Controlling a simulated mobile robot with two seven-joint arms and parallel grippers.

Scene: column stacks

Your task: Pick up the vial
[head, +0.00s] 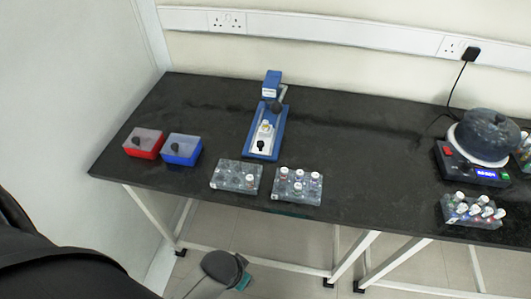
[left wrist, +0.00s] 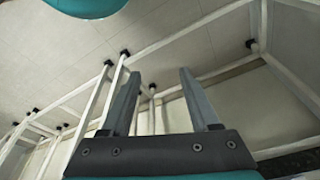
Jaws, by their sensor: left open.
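Several vials with pale caps stand in the right one of two grey speckled racks (head: 290,196) near the table's front edge; one is this white-capped vial (head: 299,174). The left rack (head: 228,175) holds a single small vial (head: 249,179) at its right end. Another rack (head: 460,218) at the right holds several vials (head: 476,209). The frames do not single out one vial. My left gripper (left wrist: 160,73) is open and empty in the left wrist view, with floor and white table legs behind its fingers. No vial shows there. My right gripper is not in view.
A red box (head: 143,153) and a blue box (head: 182,158) sit at left on the black table (head: 370,160). A blue and white device (head: 262,145) stands behind the racks. A device with a dark round top (head: 485,135) stands at right. The table between is clear.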

